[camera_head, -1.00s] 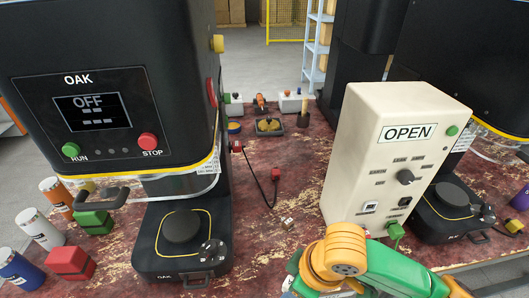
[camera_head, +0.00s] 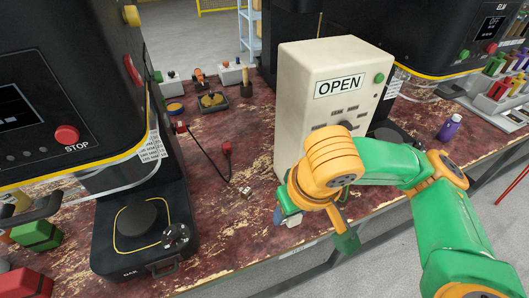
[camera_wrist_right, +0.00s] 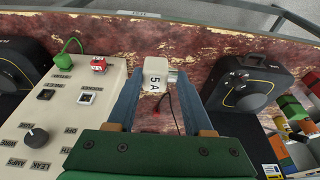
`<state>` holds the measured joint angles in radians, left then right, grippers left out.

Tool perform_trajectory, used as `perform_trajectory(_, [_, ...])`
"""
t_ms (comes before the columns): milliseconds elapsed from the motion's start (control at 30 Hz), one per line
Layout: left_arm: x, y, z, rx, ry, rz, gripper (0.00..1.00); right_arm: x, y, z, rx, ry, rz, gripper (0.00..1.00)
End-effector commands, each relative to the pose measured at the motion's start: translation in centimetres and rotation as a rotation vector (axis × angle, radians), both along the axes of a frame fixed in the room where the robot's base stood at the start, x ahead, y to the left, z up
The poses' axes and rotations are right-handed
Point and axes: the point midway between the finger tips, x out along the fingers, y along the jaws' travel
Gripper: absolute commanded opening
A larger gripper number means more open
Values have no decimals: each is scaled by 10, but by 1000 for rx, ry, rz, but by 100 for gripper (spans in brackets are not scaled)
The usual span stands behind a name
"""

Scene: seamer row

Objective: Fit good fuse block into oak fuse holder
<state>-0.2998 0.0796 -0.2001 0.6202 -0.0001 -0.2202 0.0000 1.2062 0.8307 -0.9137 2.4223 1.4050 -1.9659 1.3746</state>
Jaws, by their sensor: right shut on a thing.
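A pale block marked "5 A" (camera_wrist_right: 155,73) is between the fingers of my right gripper (camera_wrist_right: 154,82) in the right wrist view. The gripper is shut on it and holds it above the worn red bench. In the head view my right gripper (camera_head: 281,215) is partly hidden by its orange wrist, low in front of the cream tester. The Oak machine's base (camera_head: 125,262) is at the left, apart from the gripper; it also shows in the right wrist view (camera_wrist_right: 262,88). I cannot pick out its fuse holder for certain. My left gripper is not in view.
The cream tester (camera_head: 302,95) displays "OPEN" and stands close to my right arm. A small pale cube (camera_head: 245,192) lies on the bench (camera_head: 215,215). A black cord ends in a red plug (camera_head: 226,148). A purple bottle (camera_head: 449,127) stands at the right.

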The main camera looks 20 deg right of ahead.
Motion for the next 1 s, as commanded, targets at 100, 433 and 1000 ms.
perform_trajectory(100, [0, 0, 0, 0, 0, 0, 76, -3, 23, 15, 2, -6, 146, 2])
perform_trajectory(433, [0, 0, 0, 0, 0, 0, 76, -16, 88, 55, -1, -4, 575, 2])
perform_trajectory(1000, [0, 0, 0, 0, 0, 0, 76, -16, 107, 52, 0, 3, 749, 2])
